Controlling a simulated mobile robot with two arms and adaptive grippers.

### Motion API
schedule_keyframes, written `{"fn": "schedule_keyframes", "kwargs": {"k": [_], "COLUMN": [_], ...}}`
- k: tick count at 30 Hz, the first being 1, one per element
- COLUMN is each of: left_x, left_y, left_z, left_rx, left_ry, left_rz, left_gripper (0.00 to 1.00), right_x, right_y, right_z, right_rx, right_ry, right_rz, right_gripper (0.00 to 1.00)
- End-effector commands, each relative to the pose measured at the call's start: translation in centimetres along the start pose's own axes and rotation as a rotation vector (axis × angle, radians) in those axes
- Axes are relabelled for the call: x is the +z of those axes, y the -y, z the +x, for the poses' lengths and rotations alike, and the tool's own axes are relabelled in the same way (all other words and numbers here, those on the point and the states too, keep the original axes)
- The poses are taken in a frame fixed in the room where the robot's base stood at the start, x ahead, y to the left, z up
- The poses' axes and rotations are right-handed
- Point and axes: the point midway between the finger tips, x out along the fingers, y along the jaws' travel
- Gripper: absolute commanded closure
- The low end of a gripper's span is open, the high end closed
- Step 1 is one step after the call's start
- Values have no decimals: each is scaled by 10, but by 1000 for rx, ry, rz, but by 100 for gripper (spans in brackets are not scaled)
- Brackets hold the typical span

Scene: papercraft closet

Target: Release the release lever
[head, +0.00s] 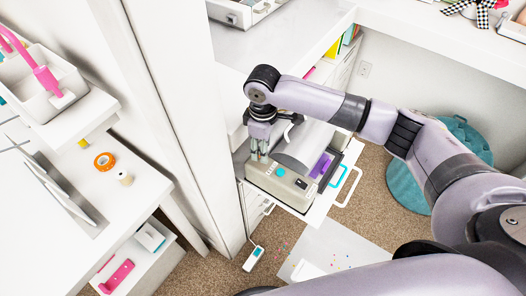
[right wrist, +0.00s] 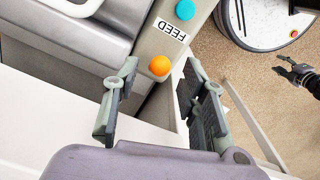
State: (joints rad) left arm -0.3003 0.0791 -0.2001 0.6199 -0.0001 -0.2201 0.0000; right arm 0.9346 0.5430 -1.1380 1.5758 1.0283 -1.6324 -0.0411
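A grey-beige machine (head: 290,185) with a teal button and purple parts sits on a white pull-out shelf. In the right wrist view the machine's beige edge (right wrist: 205,12) carries a teal button (right wrist: 185,10), a FEED label (right wrist: 171,31) and an orange round knob (right wrist: 159,65), perhaps the release lever's end. My right gripper (head: 260,155) is at the machine's left end, pointing down. In the right wrist view its open fingers (right wrist: 159,76) stand either side of the knob, with gaps visible. The lever's shaft is not clear. A small dark gripper, apparently my left (right wrist: 300,76), hangs over the carpet.
A white counter (head: 130,205) with orange tape (head: 104,161) is at left, beside a tall white panel (head: 170,80). A teal round stool (head: 405,190) stands at right. A small white device (head: 254,258) hangs by a cord below the machine.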

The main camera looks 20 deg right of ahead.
Motion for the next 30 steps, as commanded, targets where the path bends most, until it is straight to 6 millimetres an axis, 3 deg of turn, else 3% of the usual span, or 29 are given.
{"fn": "schedule_keyframes", "kwargs": {"k": [7, 18, 30], "left_x": [0, -1, -1], "left_y": [0, 0, 1], "left_z": [-2, -2, -2], "left_rx": [0, 0, -1], "left_ry": [-1, -1, -1], "left_rz": [0, 0, 0], "left_gripper": [60, 60, 60], "right_x": [0, 0, 0], "right_y": [0, 0, 0], "right_z": [30, 35, 34], "right_rx": [0, 0, 0], "right_ry": [0, 0, -1], "right_rz": [1, 0, 0], "right_gripper": [61, 61, 88]}}
